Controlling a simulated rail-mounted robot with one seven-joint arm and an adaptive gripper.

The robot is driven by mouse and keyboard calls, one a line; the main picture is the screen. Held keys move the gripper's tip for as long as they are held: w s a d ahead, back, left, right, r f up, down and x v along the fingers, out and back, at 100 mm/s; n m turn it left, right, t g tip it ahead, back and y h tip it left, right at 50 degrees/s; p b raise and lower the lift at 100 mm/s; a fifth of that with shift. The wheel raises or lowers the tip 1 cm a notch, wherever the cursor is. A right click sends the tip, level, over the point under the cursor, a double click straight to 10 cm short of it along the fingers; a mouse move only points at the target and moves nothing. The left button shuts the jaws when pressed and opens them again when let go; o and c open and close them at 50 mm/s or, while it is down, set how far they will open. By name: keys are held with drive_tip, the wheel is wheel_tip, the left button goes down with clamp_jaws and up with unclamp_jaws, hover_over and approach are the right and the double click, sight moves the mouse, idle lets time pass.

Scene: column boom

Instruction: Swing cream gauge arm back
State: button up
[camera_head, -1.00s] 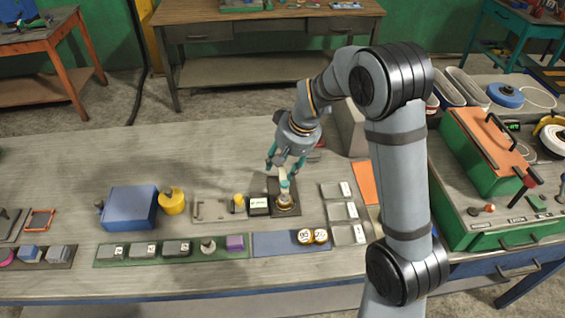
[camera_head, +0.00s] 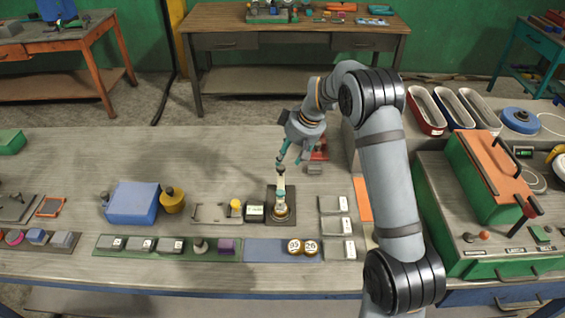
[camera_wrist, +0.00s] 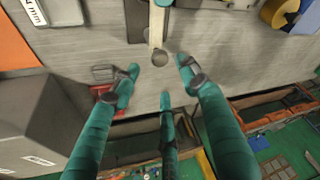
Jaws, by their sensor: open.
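The cream gauge arm (camera_head: 280,182) reaches back from a teal-collared post on a dark base plate (camera_head: 271,214) on the workbench. In the wrist view the cream gauge arm (camera_wrist: 156,25) comes in from the top edge and ends in a dark round tip. My gripper (camera_head: 292,156) is at the far end of the arm. In the wrist view my gripper (camera_wrist: 158,73) has its teal fingers spread, with the tip between and just ahead of the two upper fingers. I cannot tell whether a finger touches it.
Left of the base plate stand a small labelled block (camera_head: 255,212) and a tray with a yellow knob. Grey labelled blocks (camera_head: 334,226) lie to its right. A red object (camera_head: 319,150) and a large grey box (camera_wrist: 38,125) are close to my gripper. The bench behind left is clear.

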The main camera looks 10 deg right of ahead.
sight(281, 167)
drive_tip(key=p+x, duration=0.1)
drive_tip(key=x, duration=0.5)
drive_tip(key=shift+w+a+f+p, duration=0.1)
drive_tip(key=shift+a+f+p, duration=0.1)
drive_tip(key=shift+f+p, duration=0.2)
drive_tip(key=shift+c, duration=1)
drive_tip(key=c, duration=0.4)
drive_tip(key=shift+r, duration=0.15)
clamp_jaws()
drive_tip(key=shift+w+a, duration=0.1)
